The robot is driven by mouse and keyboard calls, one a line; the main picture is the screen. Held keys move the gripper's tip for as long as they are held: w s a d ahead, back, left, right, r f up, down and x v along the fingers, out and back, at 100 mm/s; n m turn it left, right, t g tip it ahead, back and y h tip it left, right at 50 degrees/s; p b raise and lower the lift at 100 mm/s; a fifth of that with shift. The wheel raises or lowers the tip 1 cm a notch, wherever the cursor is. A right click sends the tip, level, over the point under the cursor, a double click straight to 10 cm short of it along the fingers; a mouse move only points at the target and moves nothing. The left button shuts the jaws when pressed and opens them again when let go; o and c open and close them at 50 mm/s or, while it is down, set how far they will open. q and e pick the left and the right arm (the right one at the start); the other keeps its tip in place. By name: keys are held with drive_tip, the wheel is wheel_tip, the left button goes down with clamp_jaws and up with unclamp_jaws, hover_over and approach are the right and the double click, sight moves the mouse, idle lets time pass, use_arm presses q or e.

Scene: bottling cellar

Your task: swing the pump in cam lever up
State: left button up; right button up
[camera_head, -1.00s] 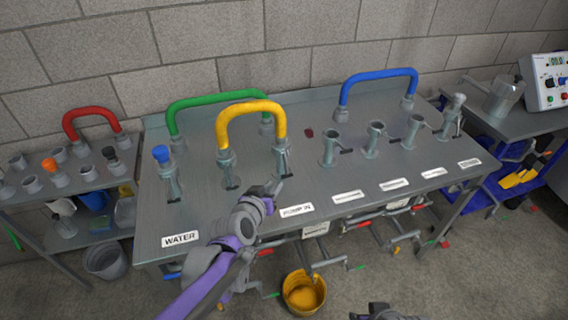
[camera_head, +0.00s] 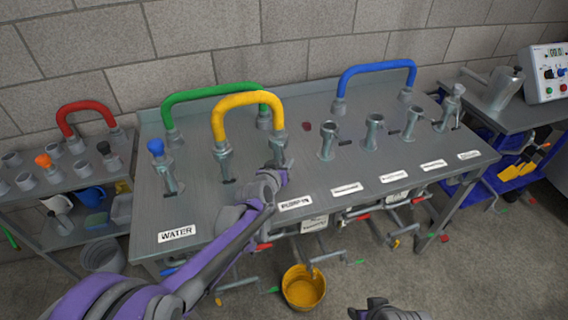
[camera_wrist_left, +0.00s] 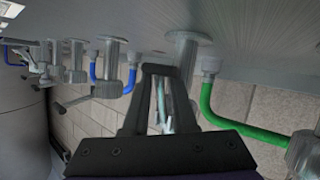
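The pump in label (camera_head: 296,203) is on the front of the grey bench. Behind it stands a grey pump in coupling (camera_head: 278,148), under the right end of the yellow hose (camera_head: 247,98). My left gripper (camera_head: 278,172) is at the front of this coupling and hides its lower part and lever in the head view. In the left wrist view, the dark fingers of my left gripper (camera_wrist_left: 163,72) frame a thin pale metal bar (camera_wrist_left: 166,105), perhaps the lever. I cannot tell whether they touch it. Part of my right gripper (camera_head: 385,310) shows at the bottom edge.
The green hose (camera_head: 212,92) and blue hose (camera_head: 376,68) arch over the bench. Several capless couplings stand right of the left gripper. A blue-topped coupling (camera_head: 157,150) stands to its left. A yellow bucket (camera_head: 303,287) is on the floor below pipes and valves.

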use_arm(q)
clamp_jaws()
idle(1.4)
